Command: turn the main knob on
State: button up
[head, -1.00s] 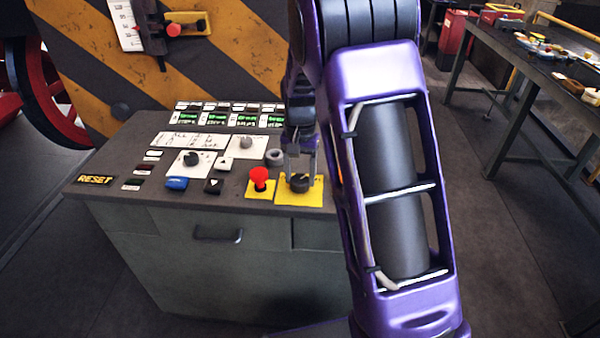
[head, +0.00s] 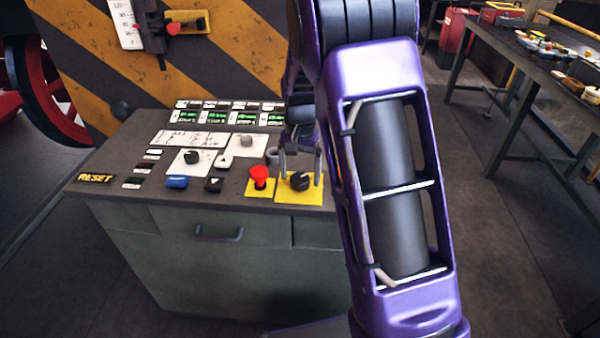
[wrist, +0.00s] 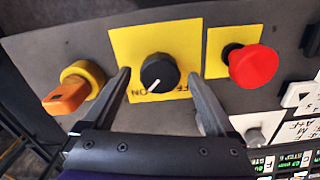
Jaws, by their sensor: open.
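The main knob (head: 299,182) is a round black knob on a yellow plate (head: 287,196) at the console's front right. In the wrist view the knob (wrist: 159,72) has a white pointer line aimed toward the printed ON label (wrist: 150,97); an OFF label, partly covered, is beside it. My gripper (head: 300,172) is open above the knob, one finger on each side. The wrist view shows the gripper's fingers (wrist: 158,76) apart from the knob, with gaps on both sides.
A red mushroom button (wrist: 253,66) stands close beside the knob; it also shows in the head view (head: 260,176). An orange handle on a yellow base (wrist: 72,92) is on the knob's other side. Several switches and labels fill the console top (head: 120,165).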

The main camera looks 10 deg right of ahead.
aim_at(300, 177)
notch_tip(300, 177, up, 17)
jog(key=p, duration=0.1)
jog(key=shift+r, duration=0.2)
dwell(0.4)
